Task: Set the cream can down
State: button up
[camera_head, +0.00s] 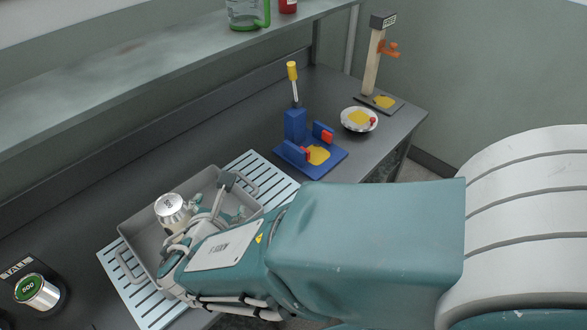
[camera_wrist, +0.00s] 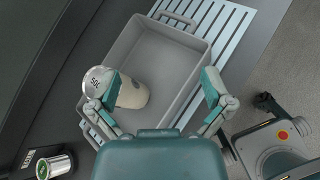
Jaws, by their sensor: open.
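The cream can (camera_wrist: 134,93) has a pale body and a silver end marked 500. In the wrist view it is at the left side of a grey tray, partly hidden by my left finger. In the head view the can (camera_head: 172,207) shows its silver end facing up, above the tray's interior; its lower part is hidden by my gripper. My gripper (camera_wrist: 161,84) is open, its fingers wide apart over the tray. The left finger overlaps the can in view; I cannot tell whether they touch. The right finger is near the tray's right wall.
The grey tray (camera_head: 135,236) sits on a pale slatted rack (camera_head: 111,262). A silver can with a green label (camera_head: 37,292) stands on a black base at left. A blue fixture (camera_head: 296,125), a white dish (camera_head: 347,124) and a wooden stand (camera_head: 371,70) are farther back.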

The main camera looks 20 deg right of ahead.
jog(key=s+d+r+m+g+h, duration=0.1)
jog(key=s+d+m+g, duration=0.15)
jog(key=d+m, duration=0.55)
jog(key=s+d+r+m+g+h, duration=0.1)
jog(key=d+r+m+g, duration=0.15)
jog(key=d+m, duration=0.5)
jog(key=s+d+r+m+g+y, duration=0.1)
jog(key=s+d+r+m+y, duration=0.2)
jog(key=s+m, duration=0.4)
jog(key=m+y, duration=0.1)
jog(key=m, duration=0.6)
jog(key=shift+d+r+g+y, duration=0.15)
jog(key=shift+d+g+y, duration=0.05)
jog(key=shift+g+y, duration=0.1)
